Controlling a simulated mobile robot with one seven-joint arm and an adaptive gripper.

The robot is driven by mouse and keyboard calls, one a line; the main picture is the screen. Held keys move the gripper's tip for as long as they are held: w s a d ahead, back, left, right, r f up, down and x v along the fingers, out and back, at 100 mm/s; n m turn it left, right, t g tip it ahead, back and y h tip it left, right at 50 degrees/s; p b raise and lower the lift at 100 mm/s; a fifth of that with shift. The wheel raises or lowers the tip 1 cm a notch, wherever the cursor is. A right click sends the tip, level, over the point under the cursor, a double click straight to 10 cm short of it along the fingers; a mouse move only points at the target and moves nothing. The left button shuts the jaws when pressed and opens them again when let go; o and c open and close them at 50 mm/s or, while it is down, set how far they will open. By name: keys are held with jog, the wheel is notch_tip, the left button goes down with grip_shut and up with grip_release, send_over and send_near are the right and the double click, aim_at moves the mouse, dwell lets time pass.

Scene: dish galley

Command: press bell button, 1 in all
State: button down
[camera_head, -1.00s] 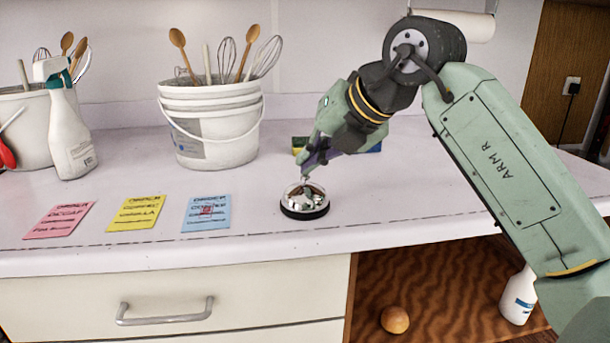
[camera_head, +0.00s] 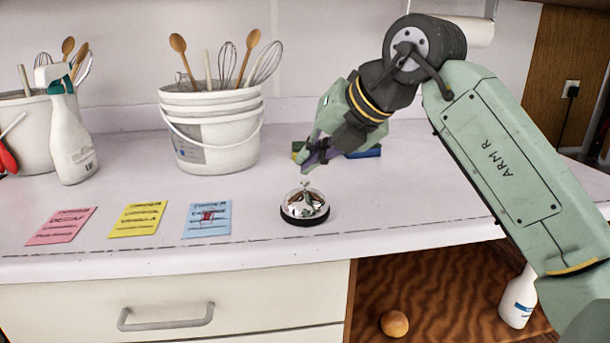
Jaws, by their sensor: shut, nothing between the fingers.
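A silver call bell (camera_head: 305,207) with a black base stands upright on the white counter, right of the blue card. Its small button (camera_head: 305,185) shows on top of the dome. My gripper (camera_head: 306,169) is shut and empty, with its tips pointing down just above the button. A small gap shows between the fingertips and the button.
Pink (camera_head: 61,226), yellow (camera_head: 138,218) and blue (camera_head: 207,218) cards lie left of the bell. White buckets of utensils (camera_head: 214,130) and a spray bottle (camera_head: 70,135) stand behind. A sponge (camera_head: 365,152) lies behind my gripper. The counter right of the bell is clear.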

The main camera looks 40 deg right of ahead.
jog(key=shift+r, duration=0.1)
notch_tip(320, 180, up, 5)
jog(key=p, duration=0.4)
dwell(0.3)
dwell(0.9)
